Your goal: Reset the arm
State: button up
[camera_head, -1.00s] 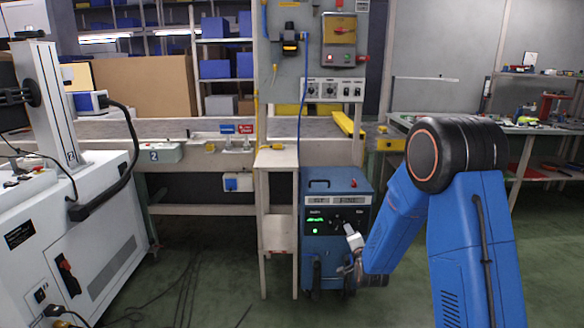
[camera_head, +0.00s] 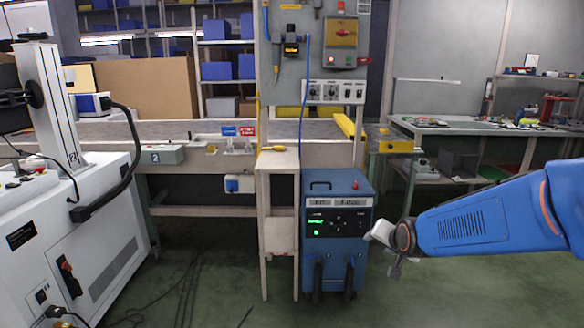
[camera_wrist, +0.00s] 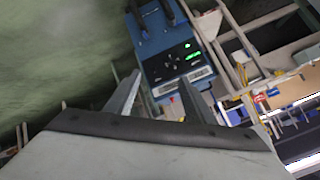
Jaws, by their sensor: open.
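My blue arm (camera_head: 490,222) reaches in from the right edge in the head view, its forearm nearly level. My gripper (camera_head: 396,268) is at its left end, tilted downward, in front of and right of a blue wheeled machine. In the wrist view my gripper (camera_wrist: 159,76) shows two grey fingers spread apart with nothing between them. The blue machine (camera_wrist: 165,40) lies beyond the fingertips in that view, and the fingers appear apart from it.
The blue machine (camera_head: 338,262) stands on the green floor beside a narrow wooden stand (camera_head: 277,160). A conveyor (camera_head: 210,130) runs behind. A white machine (camera_head: 75,240) stands left, with cables on the floor. A cluttered workbench (camera_head: 450,124) is at the right. Floor at front right is clear.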

jog(key=s+d+r+n+g, duration=0.1)
jog(key=s+n+g, duration=0.1)
jog(key=s, duration=1.4)
jog(key=s+d+r+n+g, duration=0.1)
jog(key=s+d+n+g, duration=0.1)
jog(key=s, duration=1.5)
jog(key=shift+s+r+n+g+h, duration=0.15)
jog(key=shift+r+n+g+h, duration=0.15)
jog(key=shift+n+g, duration=0.65)
jog(key=shift+n+t, duration=0.25)
dwell(0.3)
